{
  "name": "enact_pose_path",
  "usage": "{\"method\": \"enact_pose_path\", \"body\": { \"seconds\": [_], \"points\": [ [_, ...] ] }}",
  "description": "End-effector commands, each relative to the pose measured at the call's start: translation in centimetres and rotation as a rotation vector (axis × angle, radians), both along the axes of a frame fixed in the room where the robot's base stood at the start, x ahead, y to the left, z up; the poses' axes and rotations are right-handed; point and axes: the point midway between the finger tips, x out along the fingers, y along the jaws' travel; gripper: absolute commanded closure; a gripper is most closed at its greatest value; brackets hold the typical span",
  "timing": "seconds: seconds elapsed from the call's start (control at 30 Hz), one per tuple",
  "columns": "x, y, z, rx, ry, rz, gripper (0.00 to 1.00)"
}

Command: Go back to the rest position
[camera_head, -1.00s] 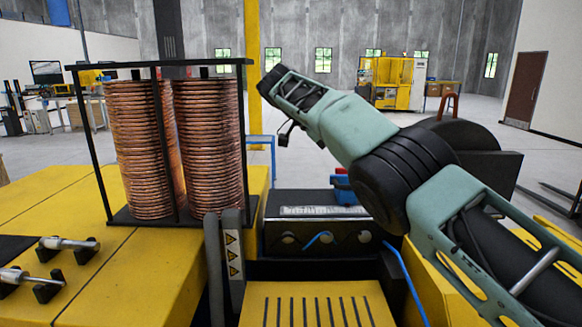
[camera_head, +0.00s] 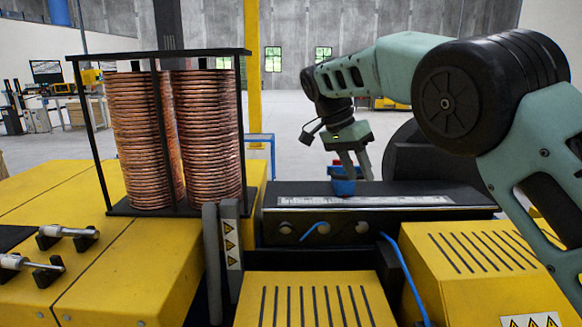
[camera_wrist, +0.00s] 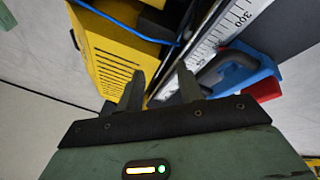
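My gripper (camera_head: 355,168) hangs from my bent arm with its fingers pointing down, beyond the long black bench with a ruler strip. In the wrist view my gripper's two dark fingers (camera_wrist: 159,88) stand apart with nothing held between them. Two tall stacks of copper tube coil (camera_head: 146,140) (camera_head: 208,135) stand upright in a black frame at the left, well apart from my gripper.
The ruler strip (camera_head: 350,201) runs along the black bench, and it also shows in the wrist view (camera_wrist: 210,45). Yellow slotted machine covers (camera_head: 315,300) (camera_head: 480,262) and a blue cable (camera_head: 404,275) are nearer. Open floor lies beyond the bench.

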Motion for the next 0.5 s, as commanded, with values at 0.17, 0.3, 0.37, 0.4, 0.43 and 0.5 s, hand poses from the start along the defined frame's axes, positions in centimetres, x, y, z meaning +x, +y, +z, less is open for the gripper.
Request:
{"method": "enact_pose_path", "body": {
  "seconds": [0.17,0.3,0.37,0.4,0.43,0.5],
  "points": [
    [-5.5,1.4,-2.9,0.201,0.118,0.313,0.64],
    [-11.1,3.1,-4.9,0.325,0.174,0.575,0.64],
    [-13.9,3.8,-5.8,0.369,0.189,0.689,0.64],
    [-15.8,4.1,-6.4,0.394,0.196,0.766,0.64],
    [-17.3,4.4,-6.9,0.412,0.202,0.824,0.64],
    [-21.0,4.7,-8.0,0.442,0.212,0.958,0.64]
  ]
}}
